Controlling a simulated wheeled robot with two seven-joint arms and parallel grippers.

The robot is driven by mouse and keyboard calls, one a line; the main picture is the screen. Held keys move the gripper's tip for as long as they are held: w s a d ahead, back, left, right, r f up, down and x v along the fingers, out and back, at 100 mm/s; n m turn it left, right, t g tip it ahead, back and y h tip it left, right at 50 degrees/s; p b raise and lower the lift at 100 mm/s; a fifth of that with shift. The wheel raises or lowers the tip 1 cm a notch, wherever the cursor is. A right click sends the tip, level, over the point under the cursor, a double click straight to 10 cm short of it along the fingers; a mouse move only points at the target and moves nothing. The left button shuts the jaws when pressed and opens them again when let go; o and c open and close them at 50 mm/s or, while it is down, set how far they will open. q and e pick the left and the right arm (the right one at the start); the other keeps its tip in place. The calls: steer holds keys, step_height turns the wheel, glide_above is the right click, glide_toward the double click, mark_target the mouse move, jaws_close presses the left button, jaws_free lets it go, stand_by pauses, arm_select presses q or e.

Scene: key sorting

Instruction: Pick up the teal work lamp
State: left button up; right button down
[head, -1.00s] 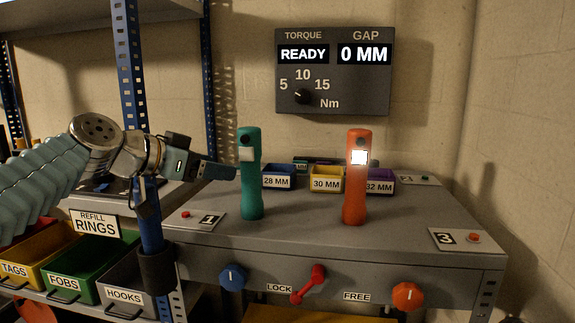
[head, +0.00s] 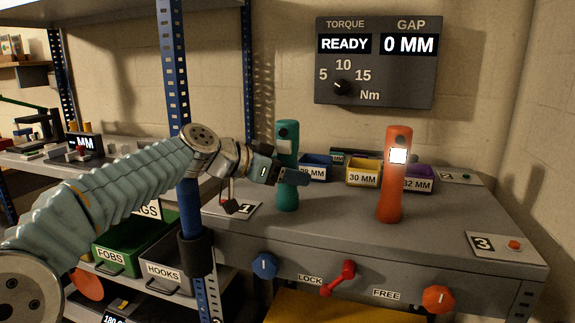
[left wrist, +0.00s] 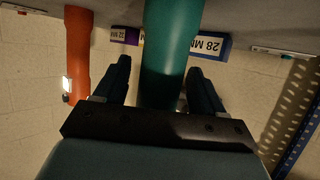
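The teal work lamp (head: 288,198) stands upright on the grey bench (head: 340,230), its middle partly hidden by my gripper. My left gripper (head: 294,177) is at the lamp's mid-height. In the left wrist view, the two fingers of my gripper (left wrist: 160,78) stand apart on either side of the teal lamp (left wrist: 170,50), with gaps visible on both sides. The gripper is open and the lamp is between the fingers. My right gripper is not in view.
An orange lamp (head: 391,195) with a lit square stands to the right on the bench. Behind are blue, yellow (head: 363,173) and purple bins. A blue shelf post (head: 188,190) stands beside my left arm.

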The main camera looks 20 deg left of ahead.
arm_select(q)
steer(key=c, duration=1)
steer(key=shift+c, duration=0.5)
steer(key=shift+r, duration=0.15)
